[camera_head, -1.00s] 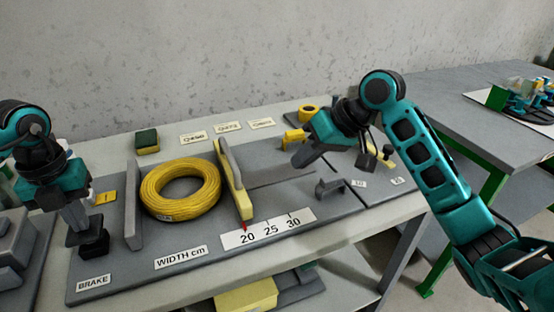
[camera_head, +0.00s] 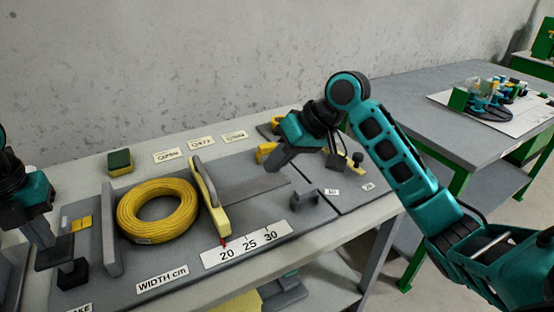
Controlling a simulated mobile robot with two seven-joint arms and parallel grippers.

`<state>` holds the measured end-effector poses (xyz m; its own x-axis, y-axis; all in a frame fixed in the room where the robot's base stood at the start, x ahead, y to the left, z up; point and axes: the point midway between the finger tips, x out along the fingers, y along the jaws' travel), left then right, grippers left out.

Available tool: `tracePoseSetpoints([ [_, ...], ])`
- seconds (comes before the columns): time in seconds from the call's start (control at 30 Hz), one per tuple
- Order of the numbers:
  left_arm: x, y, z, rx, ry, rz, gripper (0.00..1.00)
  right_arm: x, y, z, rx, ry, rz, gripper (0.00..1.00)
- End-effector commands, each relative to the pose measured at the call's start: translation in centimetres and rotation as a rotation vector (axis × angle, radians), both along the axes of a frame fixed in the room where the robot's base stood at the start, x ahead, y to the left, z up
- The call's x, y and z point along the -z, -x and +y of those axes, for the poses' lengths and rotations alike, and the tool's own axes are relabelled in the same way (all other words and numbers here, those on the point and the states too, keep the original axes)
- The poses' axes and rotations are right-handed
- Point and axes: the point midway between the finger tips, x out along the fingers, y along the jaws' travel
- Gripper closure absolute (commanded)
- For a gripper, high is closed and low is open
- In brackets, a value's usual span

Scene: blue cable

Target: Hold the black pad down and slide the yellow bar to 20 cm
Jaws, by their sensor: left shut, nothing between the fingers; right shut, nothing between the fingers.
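The yellow bar (camera_head: 216,211) with a grey top handle stands on the grey board, right of the yellow cable coil (camera_head: 158,212). Its red pointer (camera_head: 224,241) is at the 20 mark of the white scale (camera_head: 247,246). The black pad (camera_head: 73,274) is at the left of the board. My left gripper (camera_head: 60,259) is shut at the black pad, its tips at or just above it; I cannot tell whether they touch. My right gripper (camera_head: 275,168) is shut and empty, up and to the right of the bar and apart from it.
A grey upright plate (camera_head: 109,230) stands left of the coil. A grey bracket (camera_head: 305,199) stands right of the scale. A green and yellow block (camera_head: 120,162) and label cards lie at the back. Another table (camera_head: 420,110) stands at the right.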

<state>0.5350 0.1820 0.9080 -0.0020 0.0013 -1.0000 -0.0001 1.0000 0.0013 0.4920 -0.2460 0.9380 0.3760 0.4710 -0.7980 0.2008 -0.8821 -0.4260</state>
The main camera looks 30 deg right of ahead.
Motion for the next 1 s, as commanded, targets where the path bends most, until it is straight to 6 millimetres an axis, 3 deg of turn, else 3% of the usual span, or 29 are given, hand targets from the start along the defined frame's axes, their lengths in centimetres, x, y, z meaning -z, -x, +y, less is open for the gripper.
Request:
tracePoseSetpoints([
  [1.0, -6.0, 0.0, 0.0, 0.000, 0.002, -0.002, 1.00, -4.1, 0.0, 0.0, 0.000, 0.000, 0.000, 1.00],
])
